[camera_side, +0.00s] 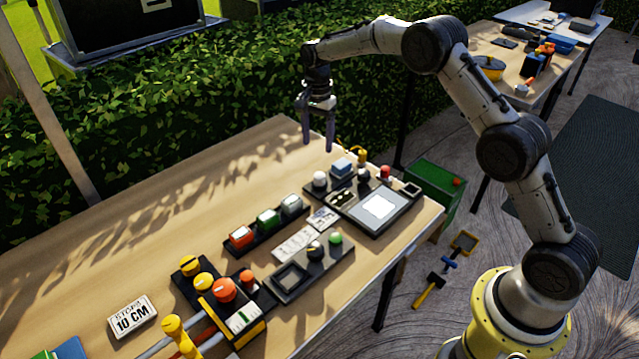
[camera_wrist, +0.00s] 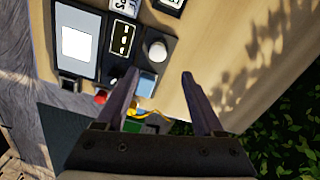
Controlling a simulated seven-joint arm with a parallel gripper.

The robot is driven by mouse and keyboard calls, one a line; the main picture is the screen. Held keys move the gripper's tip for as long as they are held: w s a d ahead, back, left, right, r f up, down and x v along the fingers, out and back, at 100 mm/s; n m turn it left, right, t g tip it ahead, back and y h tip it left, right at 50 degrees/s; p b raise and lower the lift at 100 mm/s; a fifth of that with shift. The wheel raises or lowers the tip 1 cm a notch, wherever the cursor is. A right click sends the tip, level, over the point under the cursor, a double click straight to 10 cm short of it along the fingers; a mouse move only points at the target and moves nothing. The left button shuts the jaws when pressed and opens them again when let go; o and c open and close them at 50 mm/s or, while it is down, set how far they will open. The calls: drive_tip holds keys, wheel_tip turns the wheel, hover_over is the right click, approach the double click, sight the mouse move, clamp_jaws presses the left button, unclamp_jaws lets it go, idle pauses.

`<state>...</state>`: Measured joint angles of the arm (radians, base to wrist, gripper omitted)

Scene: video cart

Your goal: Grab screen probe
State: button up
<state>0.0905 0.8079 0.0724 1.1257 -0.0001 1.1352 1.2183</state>
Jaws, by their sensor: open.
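My gripper (camera_side: 317,147) is open and empty above the far right part of the table, apart from everything below. In the wrist view its two fingers (camera_wrist: 160,74) stand wide apart. A panel with a lit white screen (camera_side: 379,207) lies below and right of it; the screen also shows in the wrist view (camera_wrist: 77,47). By the panel's far edge are a blue block (camera_side: 342,168) and a yellow looped piece (camera_side: 361,155). In the wrist view the blue block (camera_wrist: 147,84) is beside the left finger, which partly hides this area. I cannot tell which piece is the screen probe.
A white round knob (camera_side: 319,179) and a red button (camera_side: 385,171) flank the blue block. A row of orange, green and grey switches (camera_side: 267,219) and a yellow-orange control cluster (camera_side: 223,289) stand further left. A hedge borders the table behind.

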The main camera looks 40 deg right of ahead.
sight(319, 176)
wheel_tip(319, 176, down, 13)
drive_tip(key=shift+s+d+f, duration=0.1)
drive_tip(key=shift+s+f, duration=0.05)
clamp_jaws()
idle(0.7)
